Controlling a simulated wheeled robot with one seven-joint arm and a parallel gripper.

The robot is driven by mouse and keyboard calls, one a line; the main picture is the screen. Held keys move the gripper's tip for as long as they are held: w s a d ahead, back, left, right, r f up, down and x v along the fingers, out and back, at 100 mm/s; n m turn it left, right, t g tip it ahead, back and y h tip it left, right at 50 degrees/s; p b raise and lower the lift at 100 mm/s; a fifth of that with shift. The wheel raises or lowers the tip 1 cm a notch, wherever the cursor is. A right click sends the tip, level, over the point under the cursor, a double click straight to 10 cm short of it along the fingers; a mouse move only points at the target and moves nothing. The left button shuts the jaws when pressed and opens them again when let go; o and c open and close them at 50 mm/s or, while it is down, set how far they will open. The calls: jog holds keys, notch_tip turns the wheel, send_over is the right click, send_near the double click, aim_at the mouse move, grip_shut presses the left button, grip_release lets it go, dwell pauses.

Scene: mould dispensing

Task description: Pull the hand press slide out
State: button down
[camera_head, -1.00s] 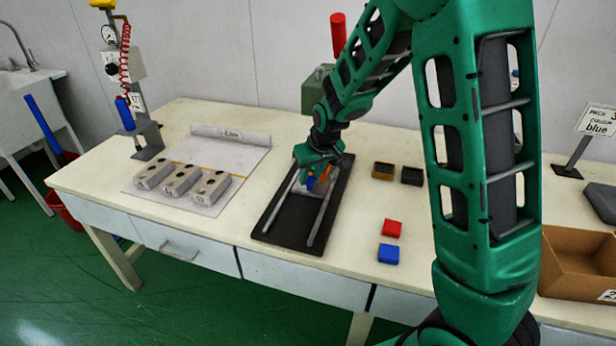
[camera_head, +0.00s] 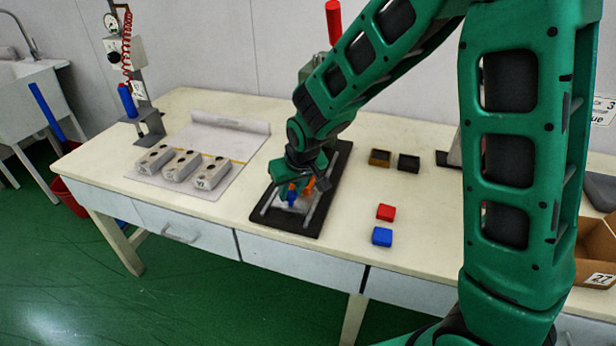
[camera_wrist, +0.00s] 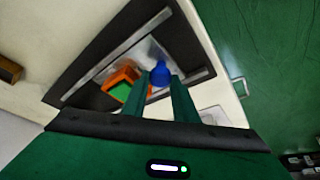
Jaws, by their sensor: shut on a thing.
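The hand press slide is a light metal plate (camera_head: 305,204) on two rails over a black base (camera_head: 316,222); it also shows in the wrist view (camera_wrist: 147,53). An orange mould with green inside (camera_wrist: 121,85) sits on it. Its blue knob (camera_wrist: 160,76) is between the fingers of my gripper (camera_wrist: 163,86). In the head view my gripper (camera_head: 293,192) is shut on this knob, near the front end of the base. The press's red handle (camera_head: 333,22) stands behind my arm, which hides most of the press body.
Several grey blocks (camera_head: 182,167) lie on a mat at left, by an air-tool stand (camera_head: 148,128). A red block (camera_head: 386,212), a blue block (camera_head: 382,236) and two small boxes (camera_head: 379,157) are right of the base. A cardboard box (camera_head: 597,250) is far right.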

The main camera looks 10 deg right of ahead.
jog(key=shift+s+a, duration=0.55)
jog(key=shift+s, duration=0.35)
jog(key=shift+s+a, duration=0.55)
jog(key=shift+s, duration=0.35)
jog(key=shift+s+a, duration=0.55)
jog(key=shift+s, duration=0.35)
jog(key=c, duration=1.4)
grip_release()
jog(key=shift+c, duration=0.2)
jog(key=shift+r, duration=0.1)
jog(key=shift+s+r, duration=0.15)
jog(key=shift+r, duration=0.15)
jog(key=a+v, duration=0.1)
jog(key=v, duration=0.8)
jog(key=shift+d+r, duration=0.4)
jog(key=shift+d, duration=0.1)
jog(key=shift+s, duration=0.1)
